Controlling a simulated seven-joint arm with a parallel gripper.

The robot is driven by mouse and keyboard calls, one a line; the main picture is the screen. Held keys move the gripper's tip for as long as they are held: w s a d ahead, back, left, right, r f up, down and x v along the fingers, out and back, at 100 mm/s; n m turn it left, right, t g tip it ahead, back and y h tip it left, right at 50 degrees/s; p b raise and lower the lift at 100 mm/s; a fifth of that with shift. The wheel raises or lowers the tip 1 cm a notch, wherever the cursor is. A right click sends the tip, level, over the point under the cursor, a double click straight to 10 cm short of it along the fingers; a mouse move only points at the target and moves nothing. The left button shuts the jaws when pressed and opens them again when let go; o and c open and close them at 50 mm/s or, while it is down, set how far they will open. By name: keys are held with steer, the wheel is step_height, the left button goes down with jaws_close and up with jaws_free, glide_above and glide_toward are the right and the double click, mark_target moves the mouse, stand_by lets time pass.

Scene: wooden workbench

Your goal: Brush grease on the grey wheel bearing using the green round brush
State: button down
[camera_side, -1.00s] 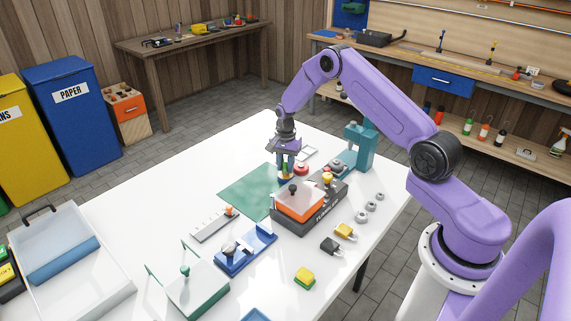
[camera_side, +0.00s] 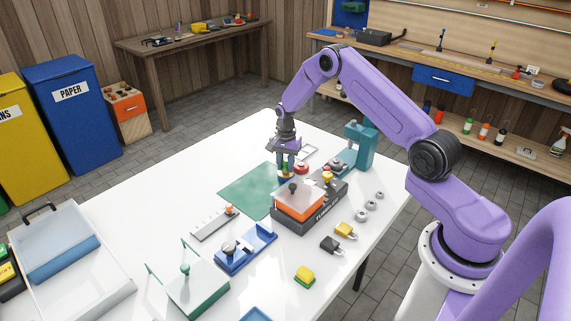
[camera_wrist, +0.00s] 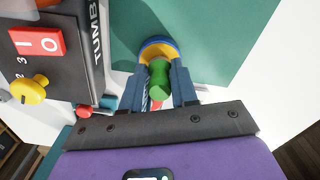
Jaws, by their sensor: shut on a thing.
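My gripper (camera_side: 286,163) points down over the far part of the bench, near the green mat, shut on the green round brush (camera_wrist: 159,76). In the wrist view the brush's green handle stands between my two fingers (camera_wrist: 156,86). Right at its end is a round blue and yellow thing (camera_wrist: 158,46); I cannot tell whether it is a grease tin or part of the brush. The bristles are hidden. Small grey round pieces (camera_side: 363,215) lie on the right of the bench; I cannot tell whether one is the wheel bearing.
A black and orange tumbler machine (camera_side: 300,208) stands close in front of my gripper. A teal press (camera_side: 360,148) stands behind to the right. The green mat (camera_side: 245,190) is mostly bare. A blue fixture (camera_side: 246,250) and a clear tray (camera_side: 105,285) are nearer the camera.

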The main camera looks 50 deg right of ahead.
mark_target(285, 160)
steer(key=shift+r, duration=3.45)
